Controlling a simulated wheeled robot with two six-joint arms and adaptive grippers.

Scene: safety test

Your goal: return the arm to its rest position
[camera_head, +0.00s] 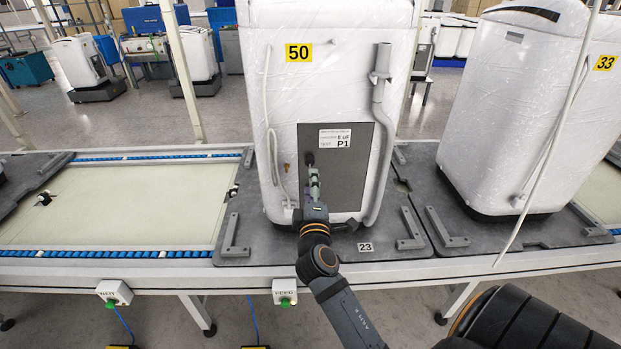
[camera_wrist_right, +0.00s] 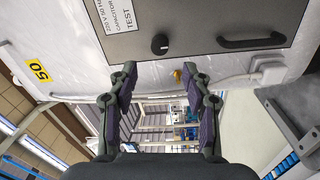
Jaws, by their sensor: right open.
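My right arm (camera_head: 345,308) reaches up from the bottom of the head view to the white wrapped machine (camera_head: 345,30) marked 50. My right gripper (camera_head: 314,180) is in front of the grey panel (camera_head: 349,180) on its lower face. In the right wrist view the gripper (camera_wrist_right: 163,95) is open, its two fingers apart with nothing between them. A black knob (camera_wrist_right: 160,44) and a dark handle (camera_wrist_right: 250,40) show on the panel beyond the fingertips. I cannot tell the exact gap to the panel. My left gripper is not in view.
The machine stands on a dark pallet (camera_head: 385,250) on a conveyor line. Another wrapped machine (camera_head: 510,110) marked 33 stands to the right. A grey hose (camera_head: 378,130) hangs beside the panel. The conveyor's left section (camera_head: 130,205) is mostly clear. Two button boxes (camera_head: 285,290) hang along the front edge.

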